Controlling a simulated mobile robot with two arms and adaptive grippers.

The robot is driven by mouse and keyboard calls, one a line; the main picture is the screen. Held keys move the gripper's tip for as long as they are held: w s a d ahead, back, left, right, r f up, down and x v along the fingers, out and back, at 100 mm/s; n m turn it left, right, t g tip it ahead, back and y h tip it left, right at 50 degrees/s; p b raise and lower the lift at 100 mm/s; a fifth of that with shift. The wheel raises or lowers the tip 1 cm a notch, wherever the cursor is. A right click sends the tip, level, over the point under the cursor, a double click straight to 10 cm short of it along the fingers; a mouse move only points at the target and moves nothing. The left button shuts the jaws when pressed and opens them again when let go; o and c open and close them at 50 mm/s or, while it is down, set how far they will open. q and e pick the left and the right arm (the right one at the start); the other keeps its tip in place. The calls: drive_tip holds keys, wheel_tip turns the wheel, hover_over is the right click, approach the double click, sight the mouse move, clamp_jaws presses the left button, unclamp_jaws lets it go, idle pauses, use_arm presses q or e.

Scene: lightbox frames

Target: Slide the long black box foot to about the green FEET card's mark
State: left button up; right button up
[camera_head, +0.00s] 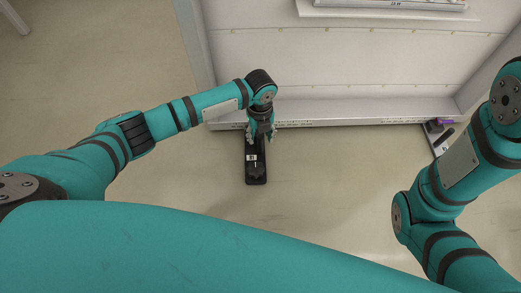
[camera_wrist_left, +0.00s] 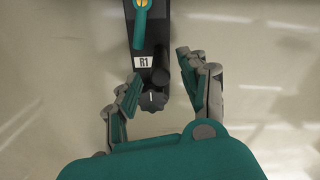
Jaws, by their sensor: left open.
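The long black foot (camera_head: 256,172) lies on the floor, pointing from the lightbox frame's lower rail toward me. It has a small white label that reads R1 in the left wrist view (camera_wrist_left: 146,42). My left gripper (camera_head: 262,136) is above the foot's rail-side end. In the left wrist view my left gripper (camera_wrist_left: 160,78) is open, with one finger on each side of the foot and a round black knob. Finger contact cannot be told. No green FEET card can be made out. My right arm shows at the right, but its gripper does not.
The lightbox frame's pale lower rail (camera_head: 330,123) runs across behind the foot. A dark object with a purple part (camera_head: 440,123) stands by the rail's right end. A teal and yellow part (camera_wrist_left: 141,20) sits on the foot. Floor (camera_head: 330,170) right of the foot is clear.

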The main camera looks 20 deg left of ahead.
sight(260, 145)
use_arm(q)
wheel_tip(260, 145, down, 6)
drive_tip(key=b, duration=0.3)
drive_tip(key=shift+c, duration=0.4)
clamp_jaws()
drive_tip(key=shift+r, duration=0.1)
